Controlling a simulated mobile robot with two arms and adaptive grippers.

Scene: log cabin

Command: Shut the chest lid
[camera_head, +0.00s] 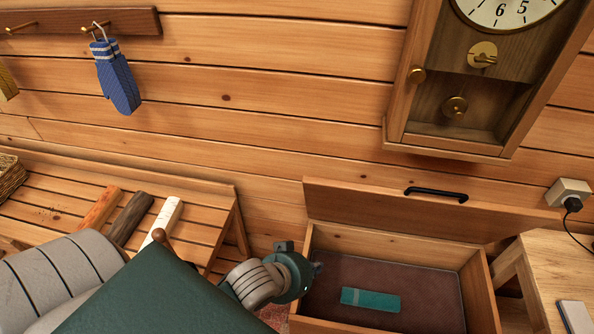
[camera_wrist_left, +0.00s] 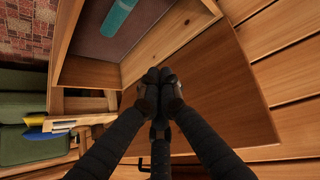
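The wooden chest (camera_head: 310,242) stands open against the log wall. Its lid (camera_head: 375,205) is raised and leans back at the hinge side, with a black handle (camera_head: 436,194) on its upper edge. A teal object (camera_head: 370,299) lies on the chest's dark floor; part of it shows in the left wrist view (camera_wrist_left: 118,16). My left gripper (camera_head: 318,268) is at the chest's left side. In the left wrist view the fingertips (camera_wrist_left: 159,76) are together with nothing between them, in front of the lid (camera_wrist_left: 215,85). Contact cannot be told. My right gripper is not seen.
A slatted bench (camera_head: 65,195) with pieces of wood stands at the left. A wooden table (camera_head: 550,270) stands close to the chest's right side. A pendulum clock (camera_head: 480,85) hangs above the lid. A plug (camera_head: 570,195) sits in a wall socket at the right.

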